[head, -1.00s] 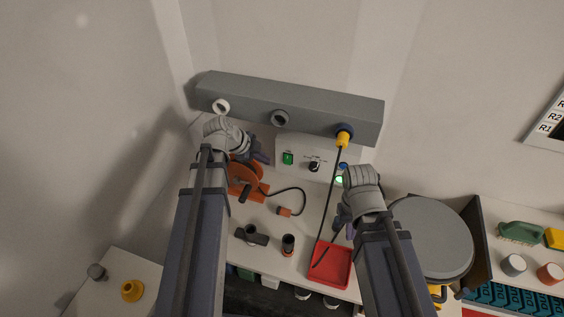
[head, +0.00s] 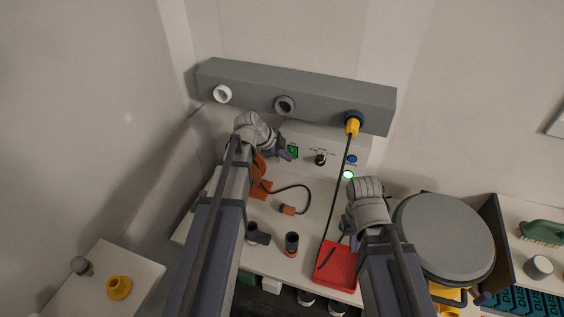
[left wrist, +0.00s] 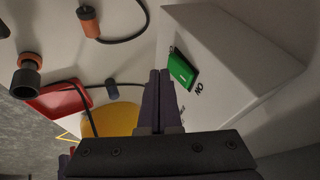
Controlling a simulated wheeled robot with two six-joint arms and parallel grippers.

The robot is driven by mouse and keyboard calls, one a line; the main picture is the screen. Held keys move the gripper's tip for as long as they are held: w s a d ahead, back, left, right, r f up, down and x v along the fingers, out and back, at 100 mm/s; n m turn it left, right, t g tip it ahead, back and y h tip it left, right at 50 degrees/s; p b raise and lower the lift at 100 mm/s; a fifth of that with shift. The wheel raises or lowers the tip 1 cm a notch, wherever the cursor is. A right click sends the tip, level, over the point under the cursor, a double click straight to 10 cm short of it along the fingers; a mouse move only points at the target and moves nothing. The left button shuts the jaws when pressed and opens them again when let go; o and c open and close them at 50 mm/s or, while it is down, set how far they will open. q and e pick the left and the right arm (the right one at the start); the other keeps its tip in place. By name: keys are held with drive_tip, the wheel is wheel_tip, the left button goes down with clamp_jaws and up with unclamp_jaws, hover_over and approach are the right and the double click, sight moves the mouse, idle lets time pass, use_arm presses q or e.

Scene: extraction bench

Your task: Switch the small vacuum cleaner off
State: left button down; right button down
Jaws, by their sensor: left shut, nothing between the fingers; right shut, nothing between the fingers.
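A white control box (head: 325,143) stands at the back of the bench, with a green rocker switch (head: 293,151), a black knob (head: 320,160), a blue button (head: 352,159) and a bright green light (head: 348,174). My left gripper (head: 289,155) is shut and empty, its tips right beside the switch. In the left wrist view the closed fingers (left wrist: 159,76) are just beside the green switch (left wrist: 181,68), which has "ON" lettering by it; contact cannot be told. My right gripper (head: 354,243) is shut and empty above a red tray. Which body is the small vacuum cleaner is unclear.
A grey duct (head: 250,87) with ports runs above the box; a black hose hangs from its yellow fitting (head: 352,126). The red tray (head: 340,262), an orange plug (head: 288,210) and dark fittings (head: 292,243) lie on the bench. A grey-lidded yellow drum (head: 443,235) stands right.

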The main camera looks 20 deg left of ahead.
use_arm(q)
drive_tip(key=shift+w, duration=0.45)
drive_tip(key=shift+w+f+t+b, duration=0.2)
drive_tip(key=shift+w+t+b, duration=0.05)
drive_tip(key=shift+t+b, duration=0.4)
drive_tip(key=shift+r, duration=0.1)
drive_tip(key=shift+w+r+p, duration=0.1)
drive_tip(key=shift+r+p, duration=0.7)
drive_tip(key=shift+d, duration=0.1)
